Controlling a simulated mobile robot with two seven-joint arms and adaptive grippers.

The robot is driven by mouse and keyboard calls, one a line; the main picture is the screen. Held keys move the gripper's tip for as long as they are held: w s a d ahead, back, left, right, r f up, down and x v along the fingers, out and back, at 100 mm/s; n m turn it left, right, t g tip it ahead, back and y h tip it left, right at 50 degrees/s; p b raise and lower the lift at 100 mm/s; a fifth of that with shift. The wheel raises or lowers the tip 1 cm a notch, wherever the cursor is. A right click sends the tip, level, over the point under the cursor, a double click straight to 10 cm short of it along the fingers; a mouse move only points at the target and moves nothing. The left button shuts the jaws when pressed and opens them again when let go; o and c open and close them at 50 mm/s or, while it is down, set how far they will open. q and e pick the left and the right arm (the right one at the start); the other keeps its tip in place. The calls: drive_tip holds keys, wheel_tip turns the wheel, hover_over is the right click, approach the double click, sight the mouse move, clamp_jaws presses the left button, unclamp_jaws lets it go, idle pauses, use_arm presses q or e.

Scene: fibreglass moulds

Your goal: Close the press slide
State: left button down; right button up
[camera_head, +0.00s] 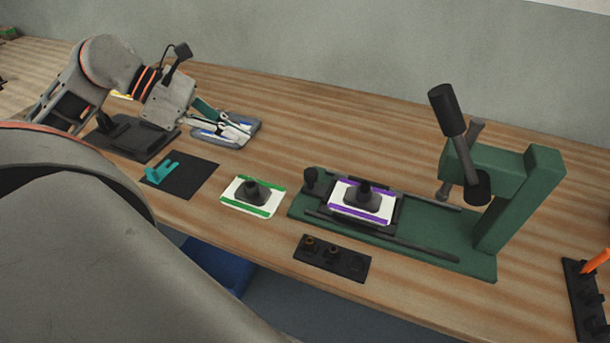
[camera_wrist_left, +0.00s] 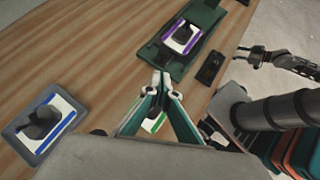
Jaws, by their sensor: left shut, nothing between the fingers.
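The green press (camera_head: 525,190) stands at the right of the head view, with a dark lever (camera_head: 447,110) raised at an angle. Its dark slide (camera_head: 398,210) lies on rails over the left part of the base, clear of the ram. A purple-striped plate (camera_head: 375,212) with a dark block sits on the slide. A dark knob (camera_head: 312,180) stands at its left end. My left gripper (camera_head: 248,130) is shut and empty above the blue-striped tray, left of and apart from the slide. In the wrist view its fingertips (camera_wrist_left: 166,82) point toward the slide (camera_wrist_left: 183,38).
A green-striped plate (camera_head: 238,203) with a dark block lies just left of the press. A grey tray (camera_head: 252,140), a black mat (camera_head: 195,178) with a teal piece, and a black holder (camera_head: 330,260) are nearby. Bare wood is open behind the press.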

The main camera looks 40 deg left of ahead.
sight(307, 187)
use_arm(q)
drive_tip(key=f+b, duration=0.1)
drive_tip(key=f, duration=0.1)
drive_tip(key=f+b, duration=0.1)
drive_tip(key=f, duration=0.1)
drive_tip(key=f+b, duration=0.1)
drive_tip(key=f, duration=0.1)
drive_tip(key=shift+s+d+f, duration=0.15)
drive_tip(key=shift+s, duration=0.25)
drive_tip(key=shift+w+f+g+b, duration=0.15)
drive_tip(key=shift+f+g+b, duration=0.15)
drive_tip(key=shift+f+b, duration=0.05)
drive_tip(key=shift+w+d+f, duration=0.1)
drive_tip(key=shift+d+f, duration=0.05)
drive_tip(key=shift+d, duration=0.05)
drive_tip(key=b+x, duration=0.1)
drive_tip(key=x, duration=0.7)
drive_tip(key=shift+w+d+f, duration=0.1)
drive_tip(key=shift+w+f, duration=0.05)
drive_tip(key=shift+w, duration=0.05)
drive_tip(key=shift+w+d+f+b, duration=0.2)
drive_tip(key=shift+w+d+b, duration=0.15)
drive_tip(key=shift+w+d, duration=1.15)
drive_tip(key=shift+d, duration=0.2)
use_arm(e)
wheel_tip(307, 187, down, 7)
drive_tip(key=s+d, duration=0.1)
drive_tip(key=s, duration=0.1)
drive_tip(key=shift+g, duration=0.3)
drive_tip(key=shift+d, duration=0.1)
